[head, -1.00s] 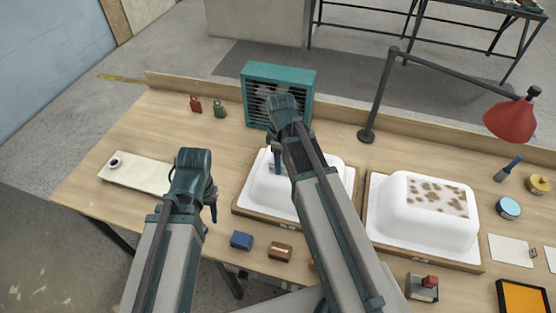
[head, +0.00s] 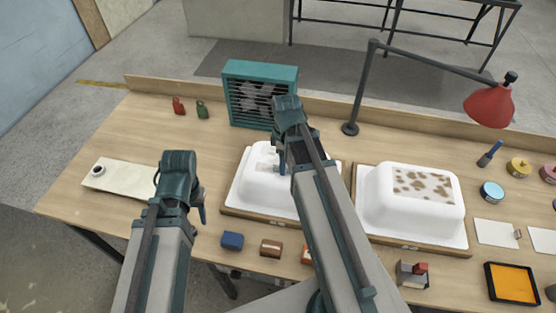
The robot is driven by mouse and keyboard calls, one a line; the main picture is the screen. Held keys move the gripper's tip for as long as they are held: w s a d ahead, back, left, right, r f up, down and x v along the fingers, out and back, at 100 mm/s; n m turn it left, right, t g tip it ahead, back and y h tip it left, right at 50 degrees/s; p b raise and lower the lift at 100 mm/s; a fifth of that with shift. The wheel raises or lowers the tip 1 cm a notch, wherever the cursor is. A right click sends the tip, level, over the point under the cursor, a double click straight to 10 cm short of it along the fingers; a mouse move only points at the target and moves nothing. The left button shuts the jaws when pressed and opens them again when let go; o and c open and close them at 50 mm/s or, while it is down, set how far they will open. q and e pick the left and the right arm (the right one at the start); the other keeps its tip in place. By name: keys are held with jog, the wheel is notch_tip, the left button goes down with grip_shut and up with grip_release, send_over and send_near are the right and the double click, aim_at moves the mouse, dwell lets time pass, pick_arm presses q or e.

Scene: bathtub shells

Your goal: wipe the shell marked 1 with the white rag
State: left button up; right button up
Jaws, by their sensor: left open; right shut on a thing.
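Two white upturned bathtub shells sit on wooden boards. The left shell (head: 247,185) is partly covered by my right arm, with a small greyish patch showing on its top. The right shell (head: 410,215) has many brown spots on a pale patch on top. Number marks on the boards are too small to read. My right gripper (head: 279,166) points down over the left shell's top, shut on what seems to be the white rag, which is mostly hidden against the white shell. My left gripper (head: 201,207) is open and empty, left of the left shell.
A teal fan (head: 260,95) stands behind the left shell. A red lamp (head: 489,104) on a dark arm reaches over the back right. A blue block (head: 232,240) and a brown block (head: 271,248) lie in front. A pale board (head: 125,178) lies left; an orange tray (head: 512,283) lies front right.

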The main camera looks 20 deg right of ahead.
jog(key=shift+s+d, duration=0.2)
jog(key=shift+d, duration=0.1)
jog(key=shift+s+d+f, duration=0.1)
jog(key=shift+s+d, duration=0.4)
jog(key=shift+d, duration=0.2)
jog(key=shift+s+d, duration=0.5)
jog(key=shift+d, duration=0.15)
jog(key=shift+s+d, duration=0.5)
jog(key=shift+d, duration=0.3)
jog(key=shift+s+d, duration=0.45)
jog(key=shift+d, duration=0.3)
jog(key=shift+s+d, duration=0.45)
jog(key=shift+d, duration=0.25)
jog(key=shift+s+d, duration=0.45)
jog(key=shift+d, duration=0.2)
jog(key=shift+w+d, duration=0.65)
jog(key=shift+w, duration=0.35)
jog(key=shift+w+a, duration=0.1)
